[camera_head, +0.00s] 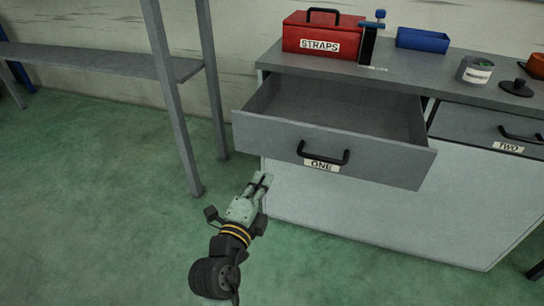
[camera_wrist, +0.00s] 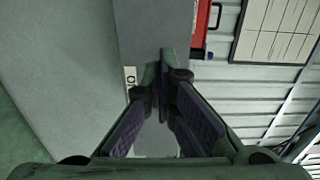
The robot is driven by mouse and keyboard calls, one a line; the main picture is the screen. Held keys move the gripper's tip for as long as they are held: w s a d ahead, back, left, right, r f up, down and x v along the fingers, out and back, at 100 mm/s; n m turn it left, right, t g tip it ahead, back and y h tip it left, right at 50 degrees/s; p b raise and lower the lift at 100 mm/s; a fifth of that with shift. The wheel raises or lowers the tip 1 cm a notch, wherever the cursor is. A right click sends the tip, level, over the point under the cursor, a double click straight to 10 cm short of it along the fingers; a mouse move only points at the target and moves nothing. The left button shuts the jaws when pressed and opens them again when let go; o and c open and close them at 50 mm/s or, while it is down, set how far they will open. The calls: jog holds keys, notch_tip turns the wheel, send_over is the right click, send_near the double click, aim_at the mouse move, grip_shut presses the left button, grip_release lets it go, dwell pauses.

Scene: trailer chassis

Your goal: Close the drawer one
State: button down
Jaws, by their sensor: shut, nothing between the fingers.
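Drawer one (camera_head: 380,163) is pulled well out of the grey cabinet and its inside looks empty. Its front bears a black handle (camera_head: 323,154) and a label reading ONE (camera_head: 321,165). My gripper (camera_head: 262,180) appears just below the left part of the drawer front in the head view. In the wrist view the fingers of my gripper (camera_wrist: 162,90) are together, with nothing between them. Part of the ONE label (camera_wrist: 130,77) shows just left of the fingertips. The fingers hide the rest. I cannot tell whether they touch the drawer.
A red STRAPS box (camera_head: 318,36), a vise-like tool (camera_head: 369,38), a blue tray (camera_head: 422,40) and a can (camera_head: 475,70) stand on the cabinet top. Drawer two (camera_head: 480,126) is closed at right. A grey shelf rack (camera_head: 105,60) stands left. Green floor (camera_head: 90,200) is open at left.

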aim_at(284, 141)
jog(key=p+x, duration=0.2)
jog(key=x, duration=1)
jog(key=shift+w+d, duration=0.2)
jog(key=shift+w, duration=0.15)
jog(key=shift+w+d+f, duration=0.15)
jog(key=shift+w+d, duration=0.05)
jog(key=shift+w, duration=0.45)
